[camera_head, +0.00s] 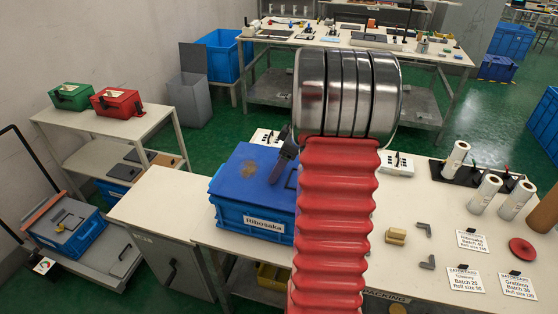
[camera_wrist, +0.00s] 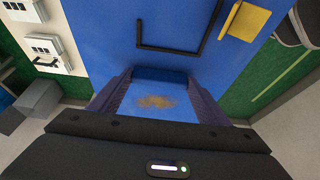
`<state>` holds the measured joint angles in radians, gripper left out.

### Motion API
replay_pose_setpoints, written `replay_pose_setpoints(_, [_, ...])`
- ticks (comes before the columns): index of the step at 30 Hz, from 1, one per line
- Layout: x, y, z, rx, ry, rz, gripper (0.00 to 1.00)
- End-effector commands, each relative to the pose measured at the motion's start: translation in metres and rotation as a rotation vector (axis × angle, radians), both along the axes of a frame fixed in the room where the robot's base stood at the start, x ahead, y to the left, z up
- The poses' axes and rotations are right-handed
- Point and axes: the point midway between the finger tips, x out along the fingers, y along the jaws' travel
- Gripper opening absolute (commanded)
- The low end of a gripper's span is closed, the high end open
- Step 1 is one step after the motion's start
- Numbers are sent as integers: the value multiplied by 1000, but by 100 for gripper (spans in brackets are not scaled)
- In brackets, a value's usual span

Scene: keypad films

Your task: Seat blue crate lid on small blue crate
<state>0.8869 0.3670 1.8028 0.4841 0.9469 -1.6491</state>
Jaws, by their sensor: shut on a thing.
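The blue crate lid (camera_head: 232,184) lies flat over the small blue crate (camera_head: 228,214), which stands on the bench with a "Ribosaka" label on its front. A brown-orange stain and a black handle show on the lid. My gripper (camera_head: 281,166) is above the lid's right part, partly hidden by my red arm. In the wrist view the lid's blue surface (camera_wrist: 100,22) fills the middle, and my gripper (camera_wrist: 158,98) is shut on the lid, with the stain between its fingers. Whether the lid touches the crate rim all round cannot be told; its right side is hidden.
White keypad boxes (camera_head: 397,163) stand on the bench behind my arm. A lower cabinet (camera_head: 150,213) adjoins the bench's left. Green and red boxes (camera_head: 117,103) sit on a left shelf.

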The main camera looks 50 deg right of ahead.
Motion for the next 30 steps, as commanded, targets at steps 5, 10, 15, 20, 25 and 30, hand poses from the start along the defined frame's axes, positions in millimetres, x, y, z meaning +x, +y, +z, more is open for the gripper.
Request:
replay_pose_setpoints(5, [0, 0, -7, 0, 0, -1, 24])
replay_pose_setpoints(10, [0, 0, -8, 0, 0, 0, 24])
replay_pose_setpoints(15, [1, 1, -8, -1, 0, 2, 24])
replay_pose_setpoints(20, [1, 0, -8, -1, 0, 2, 24])
replay_pose_setpoints(25, [1, 1, -10, -1, 0, 2, 24])
replay_pose_setpoints(30, [1, 1, -12, -1, 0, 2, 24])
